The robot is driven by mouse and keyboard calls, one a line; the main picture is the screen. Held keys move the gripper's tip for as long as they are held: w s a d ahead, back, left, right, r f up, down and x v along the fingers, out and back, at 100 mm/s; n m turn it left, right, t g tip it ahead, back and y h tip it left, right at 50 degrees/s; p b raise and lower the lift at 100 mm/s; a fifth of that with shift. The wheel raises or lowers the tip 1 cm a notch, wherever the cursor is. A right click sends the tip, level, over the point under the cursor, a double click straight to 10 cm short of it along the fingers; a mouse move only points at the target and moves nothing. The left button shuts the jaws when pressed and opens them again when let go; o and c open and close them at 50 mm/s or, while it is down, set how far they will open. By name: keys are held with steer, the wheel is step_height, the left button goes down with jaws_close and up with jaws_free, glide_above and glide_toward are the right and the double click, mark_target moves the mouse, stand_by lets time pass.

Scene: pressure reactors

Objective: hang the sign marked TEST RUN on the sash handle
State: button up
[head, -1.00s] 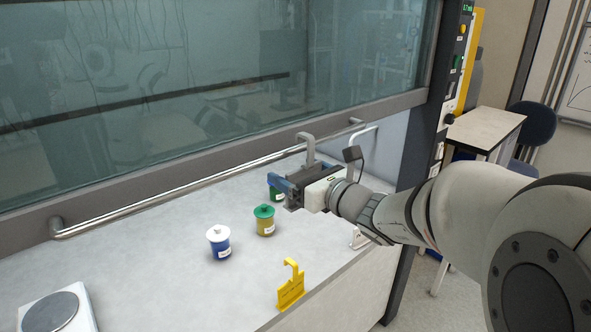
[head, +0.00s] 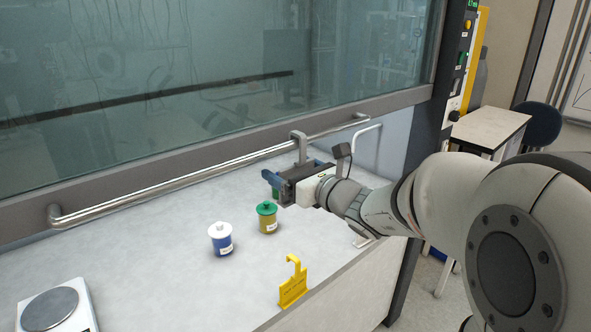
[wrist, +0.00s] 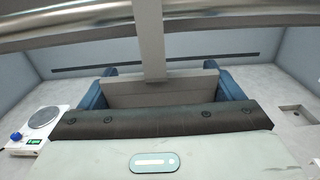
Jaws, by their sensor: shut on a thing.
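My gripper (head: 290,180) is shut on a grey sign with a tall hook (head: 299,148), held upright at the sash handle. Its plate (wrist: 150,94) shows between the blue fingers in the wrist view, its face turned away, so I cannot read its marking. The sash handle (head: 200,176) is a long metal bar across the bottom of the glass sash; it also crosses the top of the wrist view (wrist: 70,22). The hook's stem passes in front of the bar. Its top overlaps the bar in the head view, but I cannot tell whether it is around it.
A yellow hooked sign (head: 292,288) stands near the worktop's front edge. A white-and-blue jar (head: 221,240) and a green-lidded jar (head: 267,218) stand left of my arm; another green one is partly hidden behind my gripper. A balance (head: 55,308) sits at the front left.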

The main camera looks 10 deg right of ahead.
steer(key=o, duration=0.9)
steer(key=shift+d, duration=0.1)
